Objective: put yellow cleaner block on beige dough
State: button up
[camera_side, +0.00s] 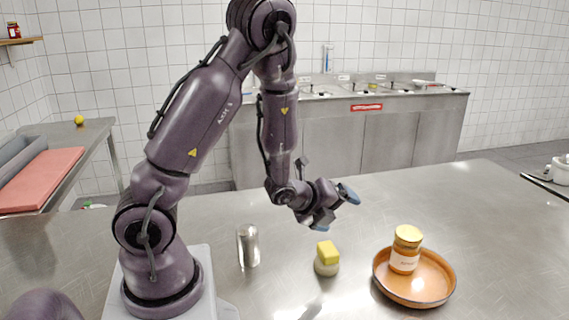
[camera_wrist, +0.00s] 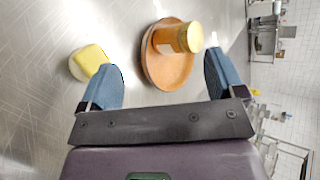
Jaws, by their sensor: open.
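The yellow cleaner block (camera_side: 327,252) sits on top of the round beige dough (camera_side: 326,268) on the steel table. In the wrist view the yellow block (camera_wrist: 92,60) shows at the left, with the edge of the beige dough (camera_wrist: 75,69) beneath it. My gripper (camera_side: 336,206) is open and empty, above the table and apart from the block, up and slightly to its right in the side view. Its blue fingertips (camera_wrist: 165,82) stand wide apart in the wrist view, and the left one partly overlaps the block in the picture.
An orange-brown dish (camera_side: 413,290) stands to the right, holding a labelled jar (camera_side: 405,250) with a yellow lid. A shiny metal shaker or cylinder (camera_side: 248,246) stands to the left of the dough. The table between them is bare.

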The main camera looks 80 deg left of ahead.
jog(key=s+d+r+n+g+h, duration=0.1)
jog(key=s+d+r+n, duration=0.2)
jog(key=r+n, duration=0.2)
jog(key=s+d+r+n+g+h, duration=0.1)
jog(key=s+d+r+n, duration=0.1)
jog(key=d+r+n, duration=0.3)
jog(key=s+d+r+n+g, duration=0.2)
jog(key=s+r+n, duration=0.1)
jog(key=r+n, duration=0.25)
jog(key=s+d+r+n+g+h, duration=0.1)
jog(key=s+d+r+n, duration=0.2)
jog(key=s, duration=0.4)
jog(key=shift+s+d+r+n, duration=0.25)
jog(key=shift+d+r+n, duration=0.15)
jog(key=shift+r, duration=0.15)
